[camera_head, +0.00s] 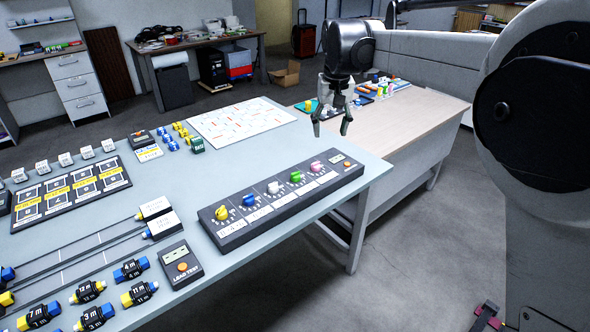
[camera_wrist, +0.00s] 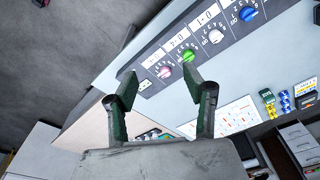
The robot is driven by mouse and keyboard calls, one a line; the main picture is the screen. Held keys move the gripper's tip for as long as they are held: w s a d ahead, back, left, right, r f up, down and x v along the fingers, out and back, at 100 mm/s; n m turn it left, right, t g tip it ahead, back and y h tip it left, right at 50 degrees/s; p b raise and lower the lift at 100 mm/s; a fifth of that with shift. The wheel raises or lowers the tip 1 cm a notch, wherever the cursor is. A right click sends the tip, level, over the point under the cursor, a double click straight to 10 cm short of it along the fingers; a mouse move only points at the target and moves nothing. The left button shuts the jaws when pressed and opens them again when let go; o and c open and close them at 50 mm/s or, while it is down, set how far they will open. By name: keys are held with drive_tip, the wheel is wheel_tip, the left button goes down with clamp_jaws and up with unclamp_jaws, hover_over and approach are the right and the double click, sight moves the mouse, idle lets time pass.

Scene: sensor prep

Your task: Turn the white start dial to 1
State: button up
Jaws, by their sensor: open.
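The white start dial (camera_head: 273,187) is the middle knob on a dark dial panel (camera_head: 237,236), between a blue knob (camera_head: 248,200) and a green knob (camera_head: 296,177). In the wrist view the white dial (camera_wrist: 215,36) shows above and right of the fingers, with a ring of small numbers around it. Its exact setting is too small to read. My gripper (camera_head: 331,130) is open and empty, in the air beyond the panel's far right end. In the wrist view my gripper's fingertips (camera_wrist: 158,76) are spread apart, and none appears to touch a dial.
A yellow knob (camera_head: 221,212) and a pink knob (camera_head: 316,166) sit at the panel's ends. A load test box (camera_head: 180,266) lies left of the panel. A patterned white sheet (camera_head: 240,122) lies behind it. A wooden-topped table (camera_head: 420,120) adjoins at the right.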

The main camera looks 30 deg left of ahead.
drive_tip(key=a+f+n, duration=0.1)
drive_tip(key=a+f, duration=0.4)
drive_tip(key=a, duration=0.5)
drive_tip(key=n+g+h+p, duration=0.1)
hover_over(273, 184)
wheel_tip(273, 184, down, 5)
drive_tip(key=f, duration=1.3)
drive_tip(key=shift+w+a+f, duration=0.15)
drive_tip(key=shift+w+f, duration=0.05)
drive_tip(key=shift+f, duration=0.2)
drive_tip(key=c, duration=1.1)
